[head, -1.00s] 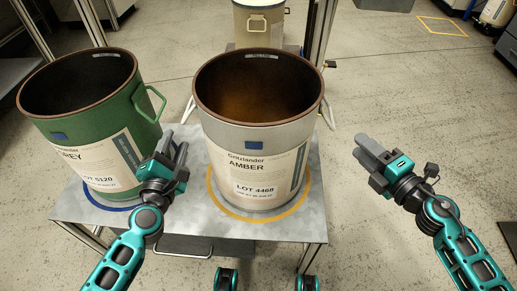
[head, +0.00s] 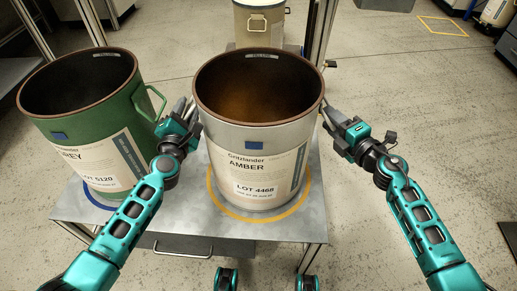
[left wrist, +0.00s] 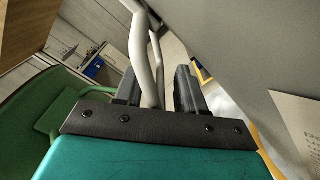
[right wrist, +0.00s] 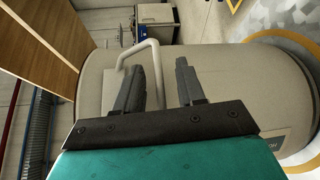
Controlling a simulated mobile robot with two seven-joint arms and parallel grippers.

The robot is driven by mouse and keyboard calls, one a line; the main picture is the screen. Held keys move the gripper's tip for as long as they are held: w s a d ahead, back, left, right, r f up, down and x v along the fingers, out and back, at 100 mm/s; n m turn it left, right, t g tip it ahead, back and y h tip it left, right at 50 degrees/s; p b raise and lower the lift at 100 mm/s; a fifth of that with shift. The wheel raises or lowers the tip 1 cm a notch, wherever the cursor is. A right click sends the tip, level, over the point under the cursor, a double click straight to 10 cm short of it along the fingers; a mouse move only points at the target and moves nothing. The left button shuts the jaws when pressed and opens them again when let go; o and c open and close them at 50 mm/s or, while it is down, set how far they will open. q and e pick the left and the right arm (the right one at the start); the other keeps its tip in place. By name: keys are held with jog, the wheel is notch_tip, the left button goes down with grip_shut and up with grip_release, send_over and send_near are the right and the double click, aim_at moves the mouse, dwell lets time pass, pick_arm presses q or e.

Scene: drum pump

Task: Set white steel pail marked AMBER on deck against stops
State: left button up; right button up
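The white pail marked AMBER (head: 222,142) stands upright and open-topped on a grey metal table (head: 160,222), inside an amber ring (head: 262,217). It has a brown rim and a side handle at left and right. My left gripper (head: 187,108) is at its left side. In the left wrist view, the pale left handle (left wrist: 143,60) passes between the open fingers. My right gripper (head: 330,112) is at its right side. In the right wrist view, the right handle (right wrist: 153,62) lies between the open fingers. I cannot make out the deck or stops.
A green pail (head: 65,132) marked GREY stands close on the left, its handle (head: 152,101) near my left gripper. A cream pail (head: 258,24) stands behind. Metal posts (head: 318,35) rise at the back of the table.

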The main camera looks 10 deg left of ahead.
pick_arm(q)
jog(key=shift+c, duration=0.4)
pick_arm(e)
jog(key=shift+c, duration=0.4)
pick_arm(q)
grip_shut()
pick_arm(e)
grip_shut()
